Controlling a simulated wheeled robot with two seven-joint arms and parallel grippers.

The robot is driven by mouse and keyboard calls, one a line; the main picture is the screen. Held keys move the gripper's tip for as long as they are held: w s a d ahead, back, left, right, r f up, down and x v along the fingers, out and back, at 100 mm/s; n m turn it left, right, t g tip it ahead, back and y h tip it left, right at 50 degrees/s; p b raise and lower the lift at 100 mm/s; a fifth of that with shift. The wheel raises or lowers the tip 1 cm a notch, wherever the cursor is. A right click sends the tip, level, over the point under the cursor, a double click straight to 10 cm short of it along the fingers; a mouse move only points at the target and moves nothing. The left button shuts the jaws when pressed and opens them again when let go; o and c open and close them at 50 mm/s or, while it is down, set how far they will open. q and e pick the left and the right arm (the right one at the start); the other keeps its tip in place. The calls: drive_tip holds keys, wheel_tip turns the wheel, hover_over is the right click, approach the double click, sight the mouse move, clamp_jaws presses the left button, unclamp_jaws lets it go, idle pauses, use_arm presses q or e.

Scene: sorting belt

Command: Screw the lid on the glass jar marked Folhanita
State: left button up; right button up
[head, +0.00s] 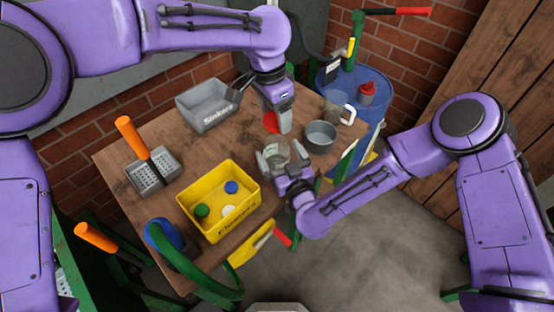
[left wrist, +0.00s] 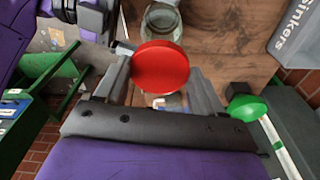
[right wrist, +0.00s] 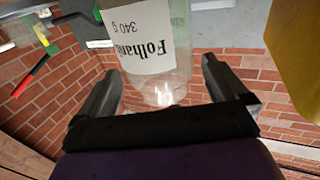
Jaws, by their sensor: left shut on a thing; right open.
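The glass jar (head: 276,148) is on the wooden table near its right edge; its label reads "Folhan..." and "340 g" in the right wrist view (right wrist: 150,45). The left wrist view shows its open-looking mouth (left wrist: 161,18). My left gripper (head: 279,122) is shut on the red lid (head: 270,122), which shows as a red disc in the left wrist view (left wrist: 160,67). The lid is above the jar and apart from it. My right gripper (head: 275,160) is open low at the jar, with a finger on either side of the jar's lower part.
A yellow bin marked Floaters (head: 241,210) holds several small coloured pieces. A grey bin marked Sinkers (head: 208,119) stands behind. A round metal pan (head: 320,146) and a clear mug (head: 348,115) stand right of the jar. A perforated grey box (head: 171,186) is at left.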

drive_tip(key=shift+x, duration=1.15)
drive_tip(key=c, duration=1.4)
use_arm(q)
hover_over(275, 137)
drive_tip(key=s, duration=0.3)
drive_tip(key=shift+f, duration=2.55)
drive_tip(key=shift+f, duration=0.85)
drive_tip(key=shift+f, duration=0.55)
